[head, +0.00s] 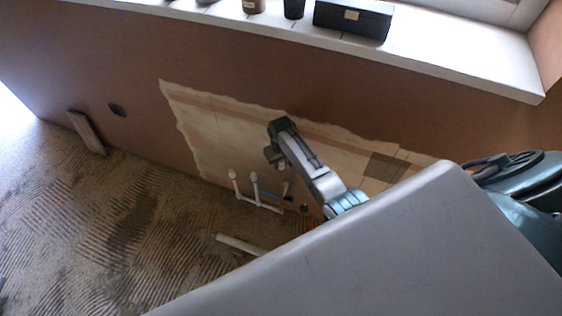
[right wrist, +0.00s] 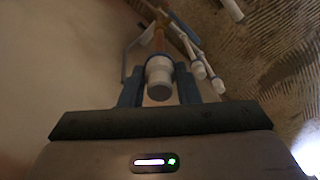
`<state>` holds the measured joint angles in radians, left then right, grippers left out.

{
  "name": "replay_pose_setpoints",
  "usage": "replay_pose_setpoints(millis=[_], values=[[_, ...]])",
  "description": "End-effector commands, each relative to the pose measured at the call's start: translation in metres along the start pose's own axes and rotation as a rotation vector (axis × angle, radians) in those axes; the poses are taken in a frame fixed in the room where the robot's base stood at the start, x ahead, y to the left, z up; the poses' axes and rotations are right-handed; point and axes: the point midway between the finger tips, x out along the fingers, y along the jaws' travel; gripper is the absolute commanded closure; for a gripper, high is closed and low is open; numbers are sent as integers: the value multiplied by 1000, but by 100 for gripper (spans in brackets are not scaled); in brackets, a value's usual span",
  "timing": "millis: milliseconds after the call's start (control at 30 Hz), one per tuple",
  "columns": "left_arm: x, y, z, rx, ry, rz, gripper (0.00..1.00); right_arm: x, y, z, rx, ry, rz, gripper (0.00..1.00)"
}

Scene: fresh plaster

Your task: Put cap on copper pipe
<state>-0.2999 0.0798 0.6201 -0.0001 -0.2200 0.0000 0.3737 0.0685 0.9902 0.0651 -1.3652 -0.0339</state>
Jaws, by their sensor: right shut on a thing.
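My right gripper (head: 275,158) reaches down in front of the bare plaster patch, above the pipe group near the wall's foot. In the right wrist view, the right gripper (right wrist: 159,88) is shut on a white cap (right wrist: 160,72), held between its two fingers. The copper pipe (right wrist: 160,40) shows just beyond the cap, roughly in line with it. I cannot tell whether the cap touches the pipe or sits over its end. My left gripper is not in view.
Two white pipes with white ends (head: 232,175) (head: 254,177) stand beside the copper one. A loose white pipe (head: 240,244) lies on the ridged floor. A board (head: 87,132) leans at the wall. A black box (head: 352,17) stands on the sill above.

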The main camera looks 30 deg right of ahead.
Motion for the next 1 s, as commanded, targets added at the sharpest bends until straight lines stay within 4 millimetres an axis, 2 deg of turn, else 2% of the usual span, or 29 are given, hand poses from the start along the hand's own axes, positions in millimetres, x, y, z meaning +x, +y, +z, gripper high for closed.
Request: replay_pose_setpoints(millis=[467,500,600,800,900,1000], values=[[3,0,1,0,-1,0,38,7,0,0,0,0,0,92],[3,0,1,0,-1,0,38,7,0,0,0,0,0,63],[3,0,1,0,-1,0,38,7,0,0,0,0,0,45],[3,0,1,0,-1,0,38,7,0,0,0,0,0,45],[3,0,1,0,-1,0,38,7,0,0,0,0,0,26],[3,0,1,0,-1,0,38,7,0,0,0,0,0,23]])
